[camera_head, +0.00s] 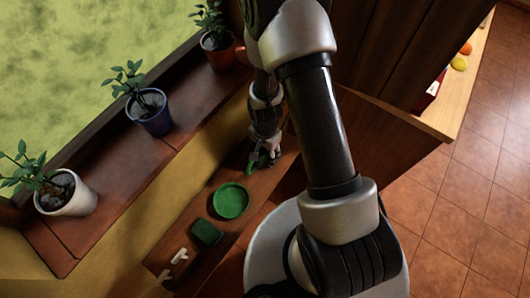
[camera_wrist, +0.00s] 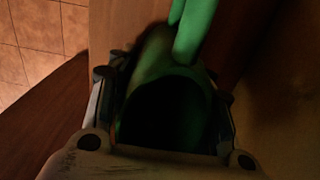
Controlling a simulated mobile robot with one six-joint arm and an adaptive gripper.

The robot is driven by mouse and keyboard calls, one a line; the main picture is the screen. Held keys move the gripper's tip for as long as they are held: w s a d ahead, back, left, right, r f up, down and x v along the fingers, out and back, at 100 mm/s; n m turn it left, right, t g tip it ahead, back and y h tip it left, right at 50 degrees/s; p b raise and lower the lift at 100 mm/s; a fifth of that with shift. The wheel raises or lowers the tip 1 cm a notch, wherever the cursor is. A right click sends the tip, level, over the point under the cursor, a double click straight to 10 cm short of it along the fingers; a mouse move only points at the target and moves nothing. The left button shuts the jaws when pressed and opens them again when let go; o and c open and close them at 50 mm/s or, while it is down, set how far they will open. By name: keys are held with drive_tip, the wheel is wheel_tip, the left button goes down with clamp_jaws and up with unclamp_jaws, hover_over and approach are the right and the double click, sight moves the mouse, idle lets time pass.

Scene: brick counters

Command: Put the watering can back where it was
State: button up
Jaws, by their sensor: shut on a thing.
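My gripper (camera_head: 264,158) is at the far part of the low wooden shelf, beyond the green round dish. It is shut on the green watering can (camera_head: 253,159), of which only a small part shows beside the fingers in the head view. In the wrist view the watering can (camera_wrist: 190,38) sits between the fingers, with a dark round opening towards the camera and a bright green part reaching up. I cannot tell whether the can touches the shelf.
On the shelf (camera_head: 184,236) are a green round dish (camera_head: 230,201), a dark green block (camera_head: 206,232) and a small white object (camera_head: 174,262). Potted plants in white (camera_head: 68,197), blue (camera_head: 151,117) and reddish (camera_head: 217,55) pots line the window ledge. A wooden counter (camera_head: 441,115) stands right.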

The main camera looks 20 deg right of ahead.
drive_tip(key=shift+f, duration=0.15)
drive_tip(key=o, duration=1.5)
